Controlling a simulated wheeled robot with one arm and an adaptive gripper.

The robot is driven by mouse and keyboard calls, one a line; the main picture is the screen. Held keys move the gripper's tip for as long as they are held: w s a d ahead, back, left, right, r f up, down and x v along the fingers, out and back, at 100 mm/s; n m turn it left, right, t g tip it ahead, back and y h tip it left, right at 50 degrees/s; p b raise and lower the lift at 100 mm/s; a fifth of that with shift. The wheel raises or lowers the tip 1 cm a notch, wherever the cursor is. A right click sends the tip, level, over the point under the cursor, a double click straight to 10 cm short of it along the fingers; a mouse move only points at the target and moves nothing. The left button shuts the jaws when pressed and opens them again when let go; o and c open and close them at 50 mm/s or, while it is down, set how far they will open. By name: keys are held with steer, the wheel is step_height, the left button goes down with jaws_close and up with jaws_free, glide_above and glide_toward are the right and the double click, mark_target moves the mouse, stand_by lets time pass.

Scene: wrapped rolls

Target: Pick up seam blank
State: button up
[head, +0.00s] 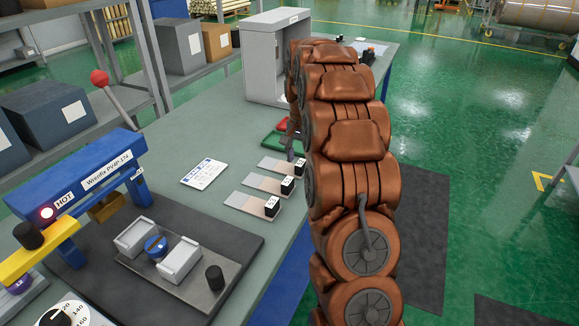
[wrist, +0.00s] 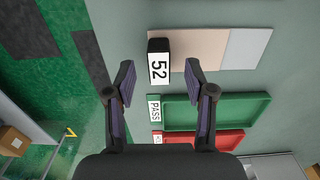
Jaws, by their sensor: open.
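A seam blank lies flat on the bench, a thin beige-and-grey strip (wrist: 205,48) with a black end block (wrist: 158,62) labelled 52. Three such strips show in the head view: a back one (head: 274,164), a middle one (head: 262,183) and a front one (head: 246,203), each with a black numbered block at its right end. My gripper (wrist: 160,73) is open and empty over the 52 block. In the wrist view the block appears between the fingertips, with a gap on each side.
A green tray (wrist: 205,112) with a PASS label and a red tray (wrist: 225,140) lie beside the strip. A printed card (head: 204,174) lies left of the strips. A blue sealing press (head: 95,175) labelled HOT stands front left. A grey cabinet (head: 270,60) stands behind.

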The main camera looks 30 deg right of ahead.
mark_target(301, 162)
steer(key=shift+f+p, duration=0.3)
steer(key=shift+f, duration=1.3)
steer(key=shift+c, duration=0.2)
jaws_close()
